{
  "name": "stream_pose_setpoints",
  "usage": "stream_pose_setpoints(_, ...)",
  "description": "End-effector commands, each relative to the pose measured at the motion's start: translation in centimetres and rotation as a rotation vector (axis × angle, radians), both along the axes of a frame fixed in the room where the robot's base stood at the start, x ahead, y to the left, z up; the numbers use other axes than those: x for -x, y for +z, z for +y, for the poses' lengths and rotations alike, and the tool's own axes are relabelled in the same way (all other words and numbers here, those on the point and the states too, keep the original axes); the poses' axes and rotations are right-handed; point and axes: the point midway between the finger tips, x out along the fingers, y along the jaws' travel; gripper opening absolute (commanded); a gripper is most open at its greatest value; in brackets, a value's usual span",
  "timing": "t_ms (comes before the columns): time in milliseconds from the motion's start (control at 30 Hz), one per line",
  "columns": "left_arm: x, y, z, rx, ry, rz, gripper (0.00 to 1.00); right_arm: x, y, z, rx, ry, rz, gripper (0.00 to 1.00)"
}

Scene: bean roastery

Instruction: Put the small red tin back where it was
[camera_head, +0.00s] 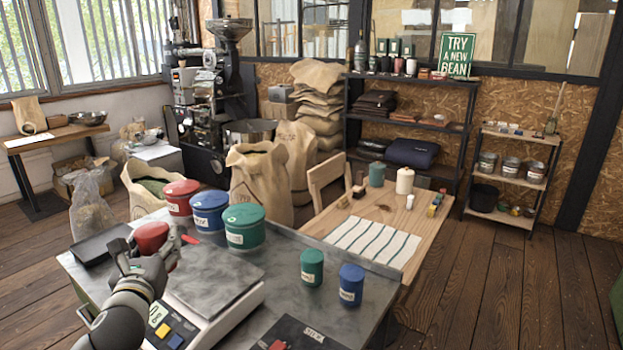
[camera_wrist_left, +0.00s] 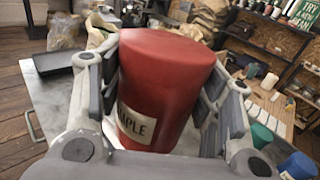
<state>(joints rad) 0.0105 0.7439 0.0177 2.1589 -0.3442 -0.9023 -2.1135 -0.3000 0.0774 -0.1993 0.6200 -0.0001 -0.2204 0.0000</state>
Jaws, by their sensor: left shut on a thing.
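My left gripper (camera_head: 150,256) is shut on the small red tin (camera_head: 151,236), over the left part of the grey counter (camera_head: 300,322). In the left wrist view the tin (camera_wrist_left: 165,85) stands between both fingers, slightly tilted in the picture, with a label ending in "MPLE". In the head view the gripper hides its lower part, so I cannot tell whether it touches the counter. A small green tin (camera_head: 312,267) and a small blue tin (camera_head: 351,285) stand on the counter at the right. My right gripper is not in view.
Large red (camera_head: 181,197), blue (camera_head: 210,212) and green (camera_head: 244,227) canisters stand in a row behind the gripper. A scale (camera_head: 212,290) with a flat plate lies to its right. A black tray (camera_head: 100,244) is at the left. Bare counter lies around the small tins.

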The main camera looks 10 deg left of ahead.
Motion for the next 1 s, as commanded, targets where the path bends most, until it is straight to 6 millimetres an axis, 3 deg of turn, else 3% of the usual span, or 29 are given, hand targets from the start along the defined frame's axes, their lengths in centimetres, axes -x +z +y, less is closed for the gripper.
stream_pose_setpoints(167, 0.6, -2.4, -3.1, 0.006, -0.05, 0.004, 0.3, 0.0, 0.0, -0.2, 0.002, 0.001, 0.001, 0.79)
stream_pose_setpoints(400, 4.2, -7.9, -13.2, 0.01, -0.218, 0.006, 0.3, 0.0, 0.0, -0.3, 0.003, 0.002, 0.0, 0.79)
stream_pose_setpoints(600, 8.2, -9.6, -20.7, 0.007, -0.342, 0.001, 0.3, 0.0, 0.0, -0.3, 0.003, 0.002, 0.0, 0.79)
stream_pose_setpoints(800, 10.4, -9.8, -24.0, 0.002, -0.395, 0.0, 0.3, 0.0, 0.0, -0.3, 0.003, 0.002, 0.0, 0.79)
stream_pose_setpoints(1000, 13.1, -11.2, -24.2, -0.001, -0.39, 0.008, 0.3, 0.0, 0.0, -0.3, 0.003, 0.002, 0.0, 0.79)
